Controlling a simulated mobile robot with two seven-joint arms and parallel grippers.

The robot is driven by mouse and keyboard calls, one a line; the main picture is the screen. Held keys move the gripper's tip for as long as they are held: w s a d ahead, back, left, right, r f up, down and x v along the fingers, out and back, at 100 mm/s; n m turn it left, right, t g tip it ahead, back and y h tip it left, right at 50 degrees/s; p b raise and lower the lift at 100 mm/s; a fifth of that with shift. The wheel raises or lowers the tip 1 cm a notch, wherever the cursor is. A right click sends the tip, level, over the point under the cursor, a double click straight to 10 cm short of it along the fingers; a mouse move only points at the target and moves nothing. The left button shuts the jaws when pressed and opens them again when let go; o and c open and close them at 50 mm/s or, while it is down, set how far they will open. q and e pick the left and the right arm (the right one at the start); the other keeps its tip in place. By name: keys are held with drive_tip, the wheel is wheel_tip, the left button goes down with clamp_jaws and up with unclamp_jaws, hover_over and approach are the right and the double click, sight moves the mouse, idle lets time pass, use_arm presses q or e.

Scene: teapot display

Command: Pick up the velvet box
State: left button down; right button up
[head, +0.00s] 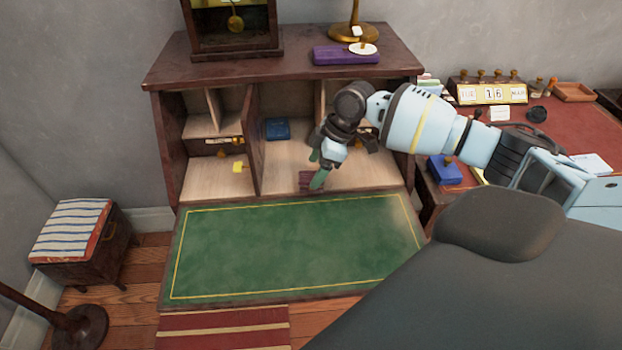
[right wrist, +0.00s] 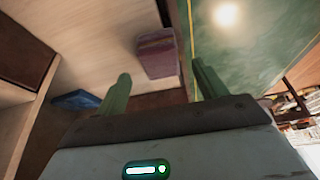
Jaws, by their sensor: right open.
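A small maroon box (head: 305,180), which looks like the velvet box, stands on the pale floor of the open cabinet, near its front edge. In the right wrist view the maroon box (right wrist: 157,57) lies just ahead of the fingertips, between their lines. My right gripper (head: 317,171) is open and empty, its green fingers reaching down into the cabinet beside the box. In the right wrist view the gripper (right wrist: 161,75) shows both fingers apart. I cannot tell whether a finger touches the box. My left gripper is not in view.
A blue box (head: 277,129) lies deeper in the cabinet; upright dividers (head: 251,140) stand to its left. The green fold-down leaf (head: 290,245) is clear. A purple case (head: 345,55) lies on the cabinet top. A red-topped desk (head: 560,125) stands at right.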

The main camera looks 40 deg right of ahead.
sight(311, 176)
drive_tip(key=x, duration=0.4)
drive_tip(key=shift+s+f, duration=0.1)
drive_tip(key=c, duration=1.1)
drive_tip(key=shift+r, duration=0.65)
wheel_tip(311, 176, up, 3)
drive_tip(key=shift+f, duration=0.25)
drive_tip(key=s+a, duration=0.3)
drive_tip(key=a, duration=0.1)
drive_tip(key=s+a+r, duration=0.1)
drive_tip(key=s+a, duration=0.2)
drive_tip(key=a, duration=0.1)
drive_tip(key=s+a+p, duration=0.1)
drive_tip(key=s+a, duration=0.3)
drive_tip(key=shift+a+r, duration=0.15)
drive_tip(key=shift+a, duration=0.2)
